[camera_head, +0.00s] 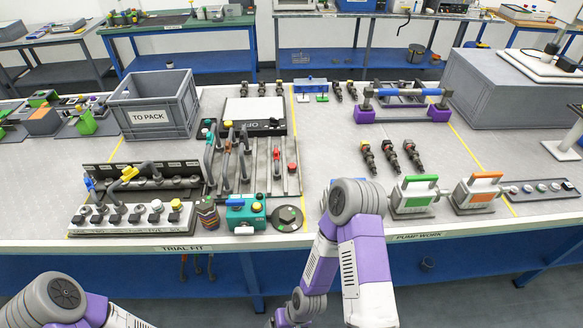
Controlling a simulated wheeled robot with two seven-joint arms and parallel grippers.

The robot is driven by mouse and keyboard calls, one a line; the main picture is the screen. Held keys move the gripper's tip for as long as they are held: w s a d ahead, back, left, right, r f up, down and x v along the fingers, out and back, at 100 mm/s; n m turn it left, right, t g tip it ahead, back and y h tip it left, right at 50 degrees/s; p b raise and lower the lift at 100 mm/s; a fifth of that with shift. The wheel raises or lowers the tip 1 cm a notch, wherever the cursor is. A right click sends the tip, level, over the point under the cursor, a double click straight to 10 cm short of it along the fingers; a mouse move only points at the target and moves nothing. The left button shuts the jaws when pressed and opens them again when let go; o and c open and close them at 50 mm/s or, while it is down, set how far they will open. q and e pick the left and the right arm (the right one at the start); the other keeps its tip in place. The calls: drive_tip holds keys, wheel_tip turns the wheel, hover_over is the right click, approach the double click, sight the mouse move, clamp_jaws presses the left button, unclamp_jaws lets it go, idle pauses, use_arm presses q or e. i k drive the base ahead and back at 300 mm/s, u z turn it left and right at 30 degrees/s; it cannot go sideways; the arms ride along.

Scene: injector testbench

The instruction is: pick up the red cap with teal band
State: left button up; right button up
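I cannot pick out a red cap with a teal band for certain at this size. A small red-topped piece (292,168) stands at the right of the grey rail fixture, but no teal band can be made out on it. My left arm shows only at the bottom left and my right arm rises at the bottom centre. Neither gripper's fingers are in view.
A grey TO PACK crate (153,124) stands at the back left. A board (133,216) of several small capped fittings lies at the front left. Green (414,196) and orange (477,192) handled units stand right of my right arm.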

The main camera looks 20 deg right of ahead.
sight(293, 168)
drive_tip(key=k, duration=0.5)
drive_tip(key=z, duration=1.35)
drive_tip(key=i, duration=0.85)
drive_tip(key=u, duration=1)
